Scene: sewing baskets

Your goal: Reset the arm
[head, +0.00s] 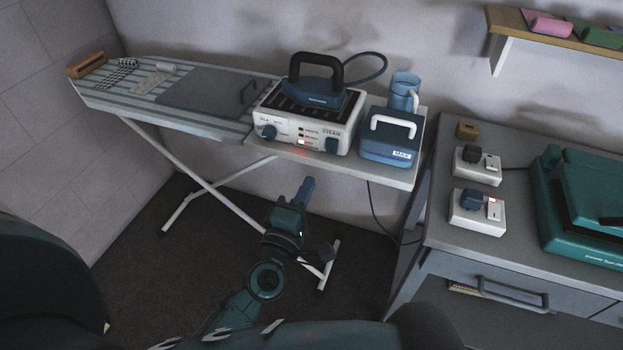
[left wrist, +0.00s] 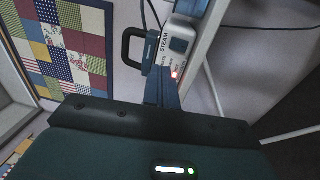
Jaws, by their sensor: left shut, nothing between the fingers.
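My left gripper (head: 306,190) is in the middle of the head view, in front of and below the front edge of the ironing board (head: 232,136). Its blue fingers are shut with nothing between them and point up toward the steam station. In the left wrist view the shut fingers (left wrist: 162,88) show at the centre, apart from the steam station (left wrist: 185,38). The iron (head: 318,82) with a black handle rests on top of the white steam station (head: 296,131), whose red light is lit. My right gripper is not in view.
A blue tank (head: 391,137) with a white handle and a blue cup (head: 404,91) stand at the board's right end. A grey cabinet (head: 470,245) at right holds white sockets (head: 478,211) and a teal machine (head: 585,205). A shelf (head: 565,40) hangs above. Dark floor lies below.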

